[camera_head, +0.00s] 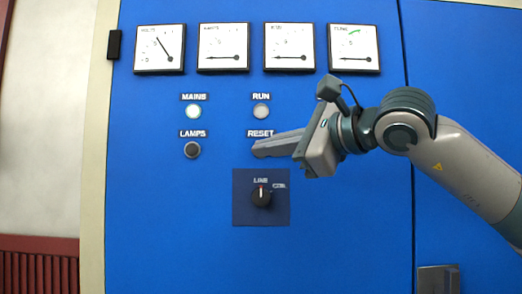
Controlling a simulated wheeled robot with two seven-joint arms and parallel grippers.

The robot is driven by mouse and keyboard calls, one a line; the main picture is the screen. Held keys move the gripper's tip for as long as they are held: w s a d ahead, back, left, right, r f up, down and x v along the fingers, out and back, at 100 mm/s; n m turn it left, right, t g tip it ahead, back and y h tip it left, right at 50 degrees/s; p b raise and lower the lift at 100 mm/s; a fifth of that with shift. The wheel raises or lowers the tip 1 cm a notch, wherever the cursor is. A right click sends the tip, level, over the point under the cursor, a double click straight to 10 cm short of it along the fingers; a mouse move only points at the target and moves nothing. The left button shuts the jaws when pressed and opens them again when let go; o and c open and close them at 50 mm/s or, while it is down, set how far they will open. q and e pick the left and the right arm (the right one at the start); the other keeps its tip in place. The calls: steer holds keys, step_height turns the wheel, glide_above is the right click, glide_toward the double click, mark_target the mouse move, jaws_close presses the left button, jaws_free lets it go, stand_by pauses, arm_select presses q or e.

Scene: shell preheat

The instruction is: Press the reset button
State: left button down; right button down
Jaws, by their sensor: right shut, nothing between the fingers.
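A blue panel (150,230) fills most of the head view. The RESET label (260,133) is on it, right of the LAMPS button (192,150). My right gripper (256,149) is shut and empty, its fingertips just below the RESET label. My left gripper is not in view.
Above are the lit MAINS lamp (193,111) and the grey RUN lamp (261,112). A black rotary knob (261,197) sits below my right gripper. Several dial gauges line the top, the leftmost gauge (159,49) reading off its rest position. A handle plate (438,280) is at lower right.

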steer(key=shift+w, duration=0.85)
stand_by(1.4)
